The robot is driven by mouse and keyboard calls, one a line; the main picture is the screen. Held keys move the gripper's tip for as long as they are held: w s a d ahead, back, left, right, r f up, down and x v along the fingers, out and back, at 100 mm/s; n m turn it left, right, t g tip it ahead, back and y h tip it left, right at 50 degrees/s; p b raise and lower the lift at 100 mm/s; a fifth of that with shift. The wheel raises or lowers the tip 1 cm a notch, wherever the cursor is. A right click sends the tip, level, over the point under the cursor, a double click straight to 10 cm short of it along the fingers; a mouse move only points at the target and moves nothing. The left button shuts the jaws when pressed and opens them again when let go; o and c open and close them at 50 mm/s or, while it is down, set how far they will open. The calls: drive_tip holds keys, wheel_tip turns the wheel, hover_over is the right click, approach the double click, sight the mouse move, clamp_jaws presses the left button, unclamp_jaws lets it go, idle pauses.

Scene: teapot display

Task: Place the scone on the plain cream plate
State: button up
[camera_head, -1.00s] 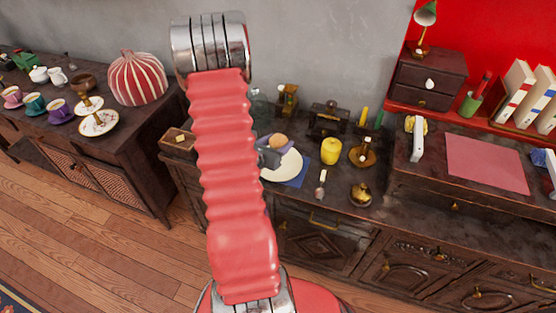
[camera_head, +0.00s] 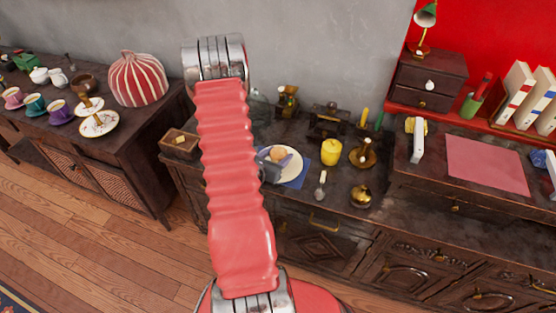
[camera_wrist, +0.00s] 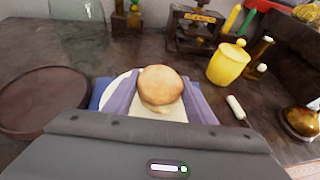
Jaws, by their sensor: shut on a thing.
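The scone (camera_wrist: 160,88) is round and golden brown with a paler base. It sits between the two fingers of my gripper (camera_wrist: 158,97) in the wrist view, and the fingers are shut on it. The plain cream plate (camera_wrist: 119,89) is behind and below the scone, on a blue napkin (camera_wrist: 100,88). In the head view the plate (camera_head: 292,168) lies on the dark cabinet top, with the scone (camera_head: 278,153) over its upper left part. My arm hides part of the plate's left side there. I cannot tell whether the scone touches the plate.
A yellow lidded pot (camera_head: 331,151) stands right of the plate, with brass pieces (camera_head: 363,154) beyond it. In the wrist view, a round dark tray (camera_wrist: 42,100) is at left, and a dark device (camera_wrist: 192,32) stands behind.

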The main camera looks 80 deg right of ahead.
drive_tip(key=shift+f, duration=1)
drive_tip(key=o, duration=1)
drive_tip(key=shift+o, duration=0.2)
drive_tip(key=shift+w+a+r, duration=0.15)
drive_tip(key=shift+a, duration=0.15)
drive_tip(key=v, duration=1.1)
drive_tip(key=shift+a+r, duration=0.1)
drive_tip(key=shift+a, duration=0.05)
drive_tip(key=shift+w+r, duration=0.1)
